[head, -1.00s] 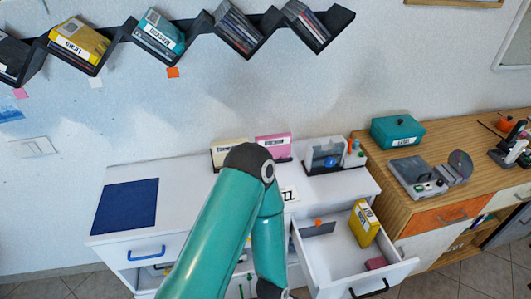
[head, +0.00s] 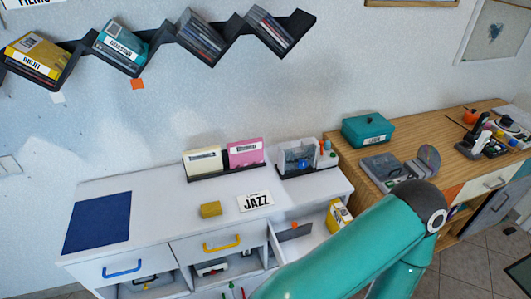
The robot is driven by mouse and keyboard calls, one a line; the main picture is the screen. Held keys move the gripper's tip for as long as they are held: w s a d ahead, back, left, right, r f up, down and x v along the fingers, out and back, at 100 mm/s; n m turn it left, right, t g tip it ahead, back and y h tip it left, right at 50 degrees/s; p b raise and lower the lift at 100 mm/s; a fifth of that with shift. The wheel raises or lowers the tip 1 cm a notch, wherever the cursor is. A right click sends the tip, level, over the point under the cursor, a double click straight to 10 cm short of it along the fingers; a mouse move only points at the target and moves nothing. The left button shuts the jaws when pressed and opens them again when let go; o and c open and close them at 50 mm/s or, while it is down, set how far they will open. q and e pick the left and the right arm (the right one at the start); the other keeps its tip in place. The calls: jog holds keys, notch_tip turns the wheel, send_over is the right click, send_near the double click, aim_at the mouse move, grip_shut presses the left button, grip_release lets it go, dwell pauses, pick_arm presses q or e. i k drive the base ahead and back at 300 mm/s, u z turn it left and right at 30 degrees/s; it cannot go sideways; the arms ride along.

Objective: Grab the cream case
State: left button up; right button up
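The cream case (head: 203,161) stands upright in a dark low rack (head: 226,173) at the back of the white cabinet top, left of a pink case (head: 245,152). Its label faces forward. Neither of my grippers shows in this view.
On the white top lie a blue mat (head: 98,222), a small yellow block (head: 210,209) and a JAZZ card (head: 255,201). A clear-fronted box (head: 299,157) stands right of the rack. An open drawer holds a yellow case (head: 338,215). A zigzag shelf hangs above.

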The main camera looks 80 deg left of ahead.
aim_at(206, 160)
jog(key=k, duration=1.45)
jog(key=u, duration=1.3)
jog(key=i, duration=1)
jog(key=z, duration=0.1)
